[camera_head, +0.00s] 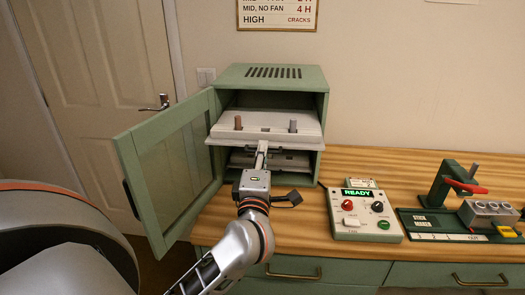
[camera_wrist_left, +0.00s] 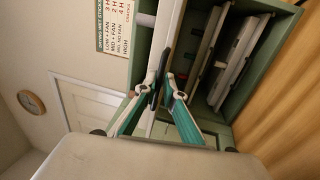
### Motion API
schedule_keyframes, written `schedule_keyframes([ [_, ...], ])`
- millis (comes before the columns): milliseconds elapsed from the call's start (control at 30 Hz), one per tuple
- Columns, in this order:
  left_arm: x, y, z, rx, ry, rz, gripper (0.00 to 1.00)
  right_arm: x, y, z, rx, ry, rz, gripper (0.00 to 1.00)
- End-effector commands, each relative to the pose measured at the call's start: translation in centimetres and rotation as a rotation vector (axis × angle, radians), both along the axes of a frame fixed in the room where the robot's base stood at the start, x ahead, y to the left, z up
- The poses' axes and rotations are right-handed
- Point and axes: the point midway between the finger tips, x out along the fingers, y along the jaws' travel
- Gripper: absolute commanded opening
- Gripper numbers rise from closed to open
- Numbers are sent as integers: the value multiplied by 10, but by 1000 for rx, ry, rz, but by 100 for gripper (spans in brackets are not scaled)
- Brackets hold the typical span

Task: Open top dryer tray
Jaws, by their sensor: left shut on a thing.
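The green dryer cabinet (camera_head: 310,77) stands on the wooden table with its glass-paned door (camera_head: 172,165) swung open to the left. The pale top tray (camera_head: 265,131) sits in the upper part, and its front edge appears to stick out past the cabinet opening. My left gripper (camera_head: 262,148) is at the middle of the tray's front, shut on the dark tray handle, which is mostly hidden. In the left wrist view the fingers (camera_wrist_left: 158,90) close around that handle. My right gripper is not in view.
A lower tray (camera_head: 290,161) sits beneath the top one. A control box (camera_head: 360,213) reading READY stands to the right, and a green stand (camera_head: 445,190) with a grey block (camera_head: 488,212) is farther right. The open door bounds the space left of my arm.

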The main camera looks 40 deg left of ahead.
Motion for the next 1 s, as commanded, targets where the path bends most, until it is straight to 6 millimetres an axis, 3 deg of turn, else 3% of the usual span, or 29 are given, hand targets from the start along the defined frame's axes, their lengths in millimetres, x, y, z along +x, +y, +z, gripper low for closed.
schedule_keyframes([
  [33,-1,0,9,12,-16,1,0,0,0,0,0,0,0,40],
  [133,-1,0,9,12,-17,2,0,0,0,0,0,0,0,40],
  [167,-1,1,9,12,-17,2,17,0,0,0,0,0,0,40],
  [200,-1,1,9,12,-16,2,21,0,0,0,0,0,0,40],
  [667,-3,-1,2,4,-5,0,21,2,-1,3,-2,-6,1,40],
  [767,-11,-7,-1,3,-3,-1,21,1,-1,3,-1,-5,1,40],
  [1000,-50,-30,-10,1,-2,-1,21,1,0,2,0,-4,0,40],
])
